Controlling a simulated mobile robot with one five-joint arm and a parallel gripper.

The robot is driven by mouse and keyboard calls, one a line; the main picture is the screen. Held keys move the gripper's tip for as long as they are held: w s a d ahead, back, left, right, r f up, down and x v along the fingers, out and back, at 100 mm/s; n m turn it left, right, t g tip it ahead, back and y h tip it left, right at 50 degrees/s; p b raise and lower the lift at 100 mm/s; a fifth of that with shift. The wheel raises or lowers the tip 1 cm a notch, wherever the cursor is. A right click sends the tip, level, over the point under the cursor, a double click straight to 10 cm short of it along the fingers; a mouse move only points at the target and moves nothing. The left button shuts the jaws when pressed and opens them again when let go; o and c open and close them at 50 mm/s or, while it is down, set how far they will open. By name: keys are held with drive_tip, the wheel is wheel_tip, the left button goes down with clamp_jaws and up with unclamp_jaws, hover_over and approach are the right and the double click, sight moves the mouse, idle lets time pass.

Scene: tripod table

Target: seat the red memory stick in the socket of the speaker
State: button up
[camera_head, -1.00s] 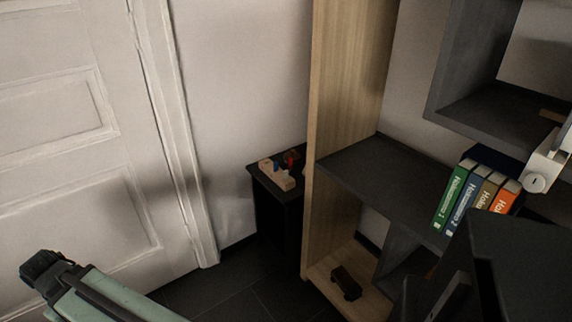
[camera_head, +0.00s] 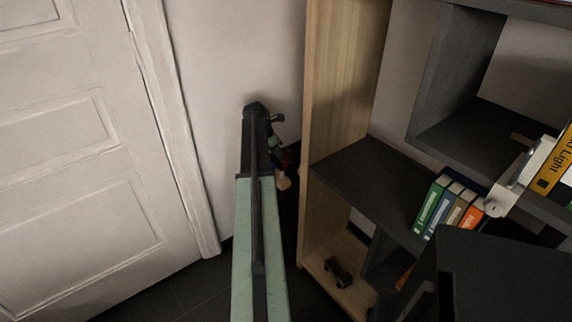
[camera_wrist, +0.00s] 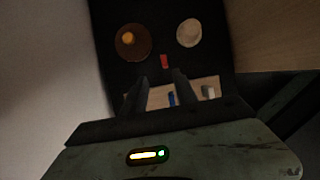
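In the wrist view a small red stick (camera_wrist: 164,61) shows on the dark tabletop (camera_wrist: 115,75), just beyond my gripper's fingertips. My gripper (camera_wrist: 161,76) is open, with a clear gap between its fingers and nothing held. A pale wooden block (camera_wrist: 211,82) lies behind and below the fingers, with a blue piece (camera_wrist: 171,99) and a grey-white piece (camera_wrist: 208,92) on it; the fingers partly cover it. I cannot tell for sure which thing is the speaker. In the head view my arm hides most of the table.
A brown round thing with an orange middle (camera_wrist: 130,42) and a cream round thing (camera_wrist: 189,34) stand farther back on the table. A wooden shelf side (camera_head: 338,100) stands close right of the table, and a wall and door (camera_head: 80,170) are on the left.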

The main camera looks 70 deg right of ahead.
sight(286, 168)
drive_tip(key=b+x, duration=0.3)
drive_tip(key=x, duration=0.1)
drive_tip(key=s+b+x, duration=0.1)
drive_tip(key=b+x, duration=0.3)
drive_tip(key=shift+s+r, duration=0.1)
drive_tip(key=shift+r, duration=0.2)
clamp_jaws()
